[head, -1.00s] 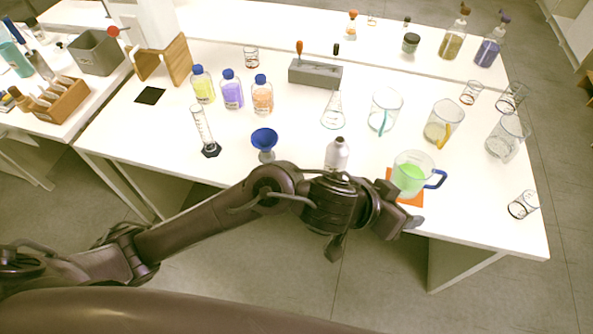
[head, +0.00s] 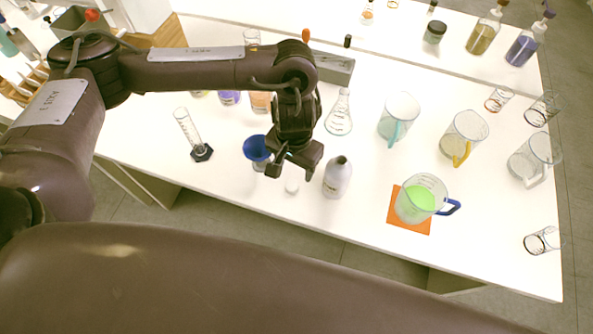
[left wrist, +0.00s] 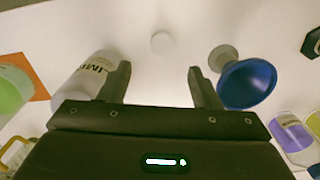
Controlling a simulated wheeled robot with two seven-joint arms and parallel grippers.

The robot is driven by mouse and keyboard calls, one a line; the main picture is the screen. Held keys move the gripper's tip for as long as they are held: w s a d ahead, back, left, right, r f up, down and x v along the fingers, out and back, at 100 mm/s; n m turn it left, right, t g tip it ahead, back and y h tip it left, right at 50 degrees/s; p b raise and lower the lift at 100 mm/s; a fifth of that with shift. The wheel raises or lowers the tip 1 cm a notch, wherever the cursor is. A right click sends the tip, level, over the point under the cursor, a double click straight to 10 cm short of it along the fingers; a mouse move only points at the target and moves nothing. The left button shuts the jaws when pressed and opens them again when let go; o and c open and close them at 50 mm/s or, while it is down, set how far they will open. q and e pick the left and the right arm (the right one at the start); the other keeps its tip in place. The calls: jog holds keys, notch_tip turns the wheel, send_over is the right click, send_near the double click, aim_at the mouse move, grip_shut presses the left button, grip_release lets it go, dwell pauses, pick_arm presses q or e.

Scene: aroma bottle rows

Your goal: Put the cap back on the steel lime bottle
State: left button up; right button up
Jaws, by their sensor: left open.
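The steel lime bottle (head: 337,178) stands upright near the table's front edge, with a dark top. In the left wrist view it shows at the left with part of its LIME label (left wrist: 92,72). A small white round cap (head: 292,187) lies on the table just left of the bottle; it also shows in the left wrist view (left wrist: 162,42). My left gripper (head: 293,168) is open and empty, pointing down above the table near the cap, between the bottle and the blue funnel. In the wrist view the cap lies beyond the fingertips (left wrist: 158,78). My right gripper is out of view.
A blue funnel (head: 256,147) stands close left of the gripper. A jug of green liquid (head: 417,199) stands on an orange mat (head: 396,218) to the right. Several glass vessels stand farther back and right. Between bottle and mat the table (head: 368,208) is clear.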

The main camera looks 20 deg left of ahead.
aim_at(292, 185)
pick_arm(q)
jog(key=shift+s, duration=0.5)
jog(key=shift+w+d+f+b, duration=0.15)
jog(key=shift+f+b, duration=0.2)
jog(key=shift+f, duration=0.9)
jog(key=f, duration=0.1)
jog(key=f+b, duration=0.1)
jog(key=f, duration=0.1)
jog(key=f+b, duration=0.1)
jog(key=shift+a+f, duration=0.15)
jog(key=shift+a, duration=0.2)
jog(key=shift+f, duration=0.45)
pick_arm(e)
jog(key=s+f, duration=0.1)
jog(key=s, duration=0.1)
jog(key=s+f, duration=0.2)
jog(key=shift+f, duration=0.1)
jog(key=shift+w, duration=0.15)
pick_arm(q)
jog(key=c, duration=1)
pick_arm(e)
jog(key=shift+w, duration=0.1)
